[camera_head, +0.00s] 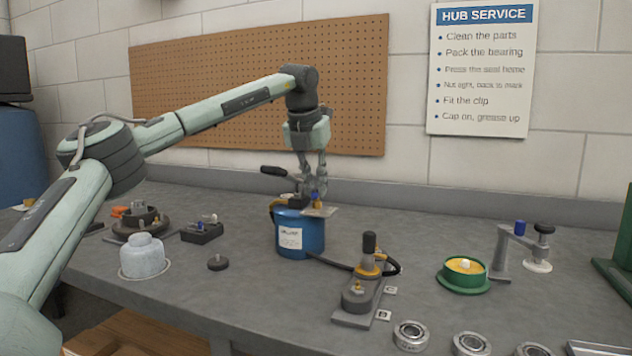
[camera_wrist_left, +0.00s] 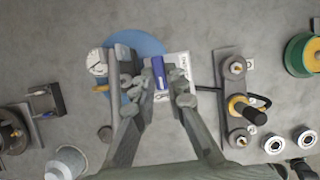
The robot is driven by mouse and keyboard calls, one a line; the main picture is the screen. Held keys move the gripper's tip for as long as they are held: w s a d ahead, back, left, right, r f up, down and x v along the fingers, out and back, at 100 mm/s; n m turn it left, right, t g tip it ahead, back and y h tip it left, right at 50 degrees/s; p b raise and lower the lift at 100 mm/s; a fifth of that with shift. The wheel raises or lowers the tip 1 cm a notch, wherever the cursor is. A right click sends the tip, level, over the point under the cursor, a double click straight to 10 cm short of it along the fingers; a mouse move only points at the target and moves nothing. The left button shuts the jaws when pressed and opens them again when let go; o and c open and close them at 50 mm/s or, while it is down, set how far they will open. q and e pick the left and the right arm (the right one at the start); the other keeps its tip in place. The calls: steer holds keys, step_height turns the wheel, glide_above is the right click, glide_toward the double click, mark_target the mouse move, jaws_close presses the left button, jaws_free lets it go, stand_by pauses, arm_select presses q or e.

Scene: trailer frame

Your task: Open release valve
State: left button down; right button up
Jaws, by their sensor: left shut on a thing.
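A blue can (camera_head: 300,236) with a white label stands on the grey bench. On its top sit a small dark fitting and a pale plate (camera_head: 322,211) with lettering. A blue valve handle (camera_head: 315,198) stands up above the plate. In the left wrist view the blue handle (camera_wrist_left: 158,72) lies between the fingers, beside the white lettered plate (camera_wrist_left: 178,72). My left gripper (camera_head: 316,190) points down over the can and is shut on the handle. The fingers partly hide the contact. My right gripper is not in view.
A hose runs from the can to a pump stand (camera_head: 361,290) with a black knob. A green dish (camera_head: 464,273), a grey bracket (camera_head: 502,255) and several bearings (camera_head: 411,335) lie to the right. A white jar (camera_head: 144,258) and dark hub parts stand left.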

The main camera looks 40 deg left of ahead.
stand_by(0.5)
arm_select(q)
steer(key=c, duration=1.5)
jaws_free()
steer(key=shift+c, duration=0.2)
steer(key=v, duration=1.2)
steer(key=shift+a, duration=0.1)
